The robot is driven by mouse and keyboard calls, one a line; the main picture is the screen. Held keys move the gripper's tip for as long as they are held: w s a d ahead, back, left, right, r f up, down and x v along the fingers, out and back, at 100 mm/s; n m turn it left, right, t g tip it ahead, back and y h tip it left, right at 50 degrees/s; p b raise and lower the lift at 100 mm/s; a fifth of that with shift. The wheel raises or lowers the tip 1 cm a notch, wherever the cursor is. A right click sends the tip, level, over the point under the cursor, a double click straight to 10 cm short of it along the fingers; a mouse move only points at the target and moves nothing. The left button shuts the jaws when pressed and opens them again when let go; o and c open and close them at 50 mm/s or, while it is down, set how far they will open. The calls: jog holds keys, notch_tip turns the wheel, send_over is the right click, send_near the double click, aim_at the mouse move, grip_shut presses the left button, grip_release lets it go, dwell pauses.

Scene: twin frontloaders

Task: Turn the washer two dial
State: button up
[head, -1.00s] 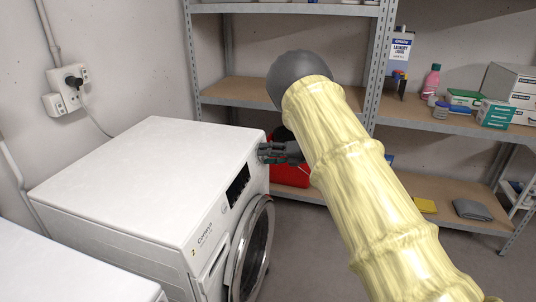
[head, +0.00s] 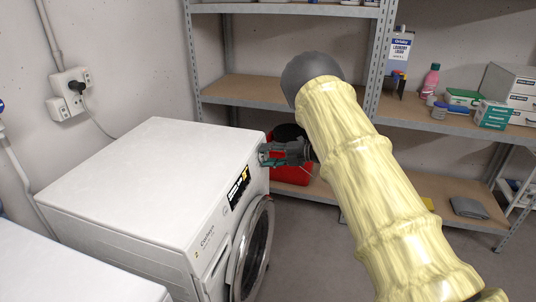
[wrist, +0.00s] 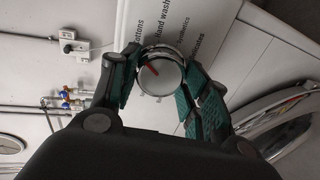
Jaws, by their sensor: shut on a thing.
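A white front-loading washer (head: 150,185) stands in the middle left of the head view, its front facing right. Its display (head: 238,187) is lit with yellow and white marks. The round silver dial (wrist: 161,74) with a red pointer line shows in the wrist view, beside printed programme names. My gripper (wrist: 160,68) has its green-padded fingers on either side of the dial and is shut on it. In the head view my gripper (head: 268,155) is at the far upper corner of the washer front, where the dial is hidden.
A second white machine (head: 60,265) stands at the lower left. Metal shelving (head: 285,98) with bottles and boxes stands behind. A red container (head: 290,174) is behind my gripper. The round door (head: 252,245) is below the panel. Open floor lies right of the washer.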

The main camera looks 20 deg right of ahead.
dwell(0.4)
jog(key=o, duration=1)
jog(key=shift+d, duration=0.1)
jog(key=v, duration=1.1)
jog(key=shift+s+d+r, duration=0.15)
jog(key=shift+s+d, duration=0.15)
